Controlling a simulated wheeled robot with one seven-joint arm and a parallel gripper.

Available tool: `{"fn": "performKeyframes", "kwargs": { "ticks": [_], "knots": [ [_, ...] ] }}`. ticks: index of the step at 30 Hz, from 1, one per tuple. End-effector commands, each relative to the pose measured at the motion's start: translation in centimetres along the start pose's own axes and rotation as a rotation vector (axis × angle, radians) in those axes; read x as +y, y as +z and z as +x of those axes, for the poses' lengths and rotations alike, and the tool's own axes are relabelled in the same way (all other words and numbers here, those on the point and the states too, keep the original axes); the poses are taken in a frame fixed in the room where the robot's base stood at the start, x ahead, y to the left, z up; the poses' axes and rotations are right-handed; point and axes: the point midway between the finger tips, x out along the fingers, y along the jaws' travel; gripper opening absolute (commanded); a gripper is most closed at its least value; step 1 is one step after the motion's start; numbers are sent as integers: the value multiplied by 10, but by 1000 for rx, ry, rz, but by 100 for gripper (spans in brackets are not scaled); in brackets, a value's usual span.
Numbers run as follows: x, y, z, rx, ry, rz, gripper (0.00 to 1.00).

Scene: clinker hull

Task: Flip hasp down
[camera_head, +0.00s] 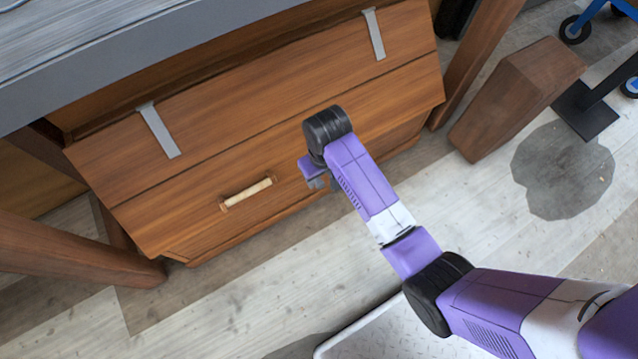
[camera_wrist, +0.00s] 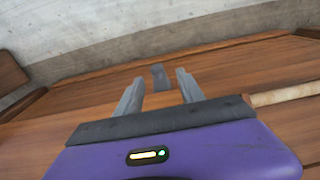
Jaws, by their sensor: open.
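The wooden chest (camera_head: 165,226) fills the middle of the head view, with its front facing my arm. My gripper (camera_head: 318,182) is near the chest's front, right of its handle, and partly hidden by my wrist. In the wrist view my gripper (camera_wrist: 160,76) is open, with two grey fingers apart. A small grey metal piece (camera_wrist: 159,78), which looks like the hasp, shows in the gap between the fingertips against the wood. I cannot tell whether either finger touches it. The hasp is not clearly visible in the head view, where my wrist covers that area.
Two grey straps, a left one (camera_head: 158,130) and a right one (camera_head: 374,34), lie on the chest's top. A light handle (camera_head: 248,192) sticks out left of my gripper. A grey tabletop (camera_head: 110,50) overhangs the chest.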

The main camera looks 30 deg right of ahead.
Motion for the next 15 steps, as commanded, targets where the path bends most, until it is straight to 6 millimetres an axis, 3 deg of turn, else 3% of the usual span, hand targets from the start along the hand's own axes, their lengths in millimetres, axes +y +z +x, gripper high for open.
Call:
{"fn": "performKeyframes", "kwargs": {
  "ticks": [3, 8, 15],
  "knots": [
    [6, -11, 1, -47, 10, 1, 46],
    [7, -12, 4, -71, 13, 1, 46],
    [8, -9, 40, -72, 13, 1, 46]
  ]
}}
